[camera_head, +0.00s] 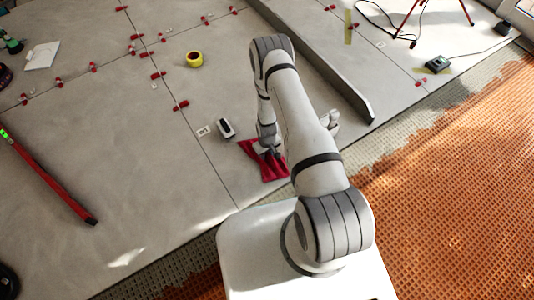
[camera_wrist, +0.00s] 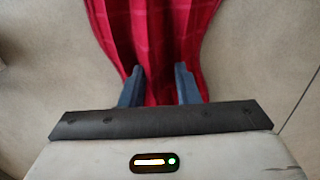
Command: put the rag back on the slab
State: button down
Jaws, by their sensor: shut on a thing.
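The red rag (camera_head: 270,165) is at the slab's near side in the head view, just below and partly behind my arm. In the wrist view the rag (camera_wrist: 155,30) hangs or lies in folds between my fingers and spreads beyond them. My gripper (camera_wrist: 160,85) is shut on the rag, with dark blue fingertips on either side of the bunched cloth. The slab (camera_head: 130,180) is large, grey and tiled. I cannot tell whether the rag touches it.
A small white and black device (camera_head: 225,128) stands close left of the rag. A long dark bar (camera_head: 330,75) lies behind my arm. A yellow tape roll (camera_head: 194,59), red clips and a red level (camera_head: 45,175) are on the slab. Orange matting (camera_head: 450,200) lies right.

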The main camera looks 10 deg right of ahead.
jog(key=c, duration=1.1)
grip_release()
jog(key=shift+f, duration=0.15)
notch_tip(320, 180, up, 44)
jog(key=m+p, duration=0.2)
jog(key=p, duration=0.3)
jog(key=s+r+m+t, duration=0.1)
jog(key=s+r, duration=1.8)
jog(key=s, duration=0.1)
jog(key=shift+s+m, duration=0.15)
jog(key=shift+m, duration=0.15)
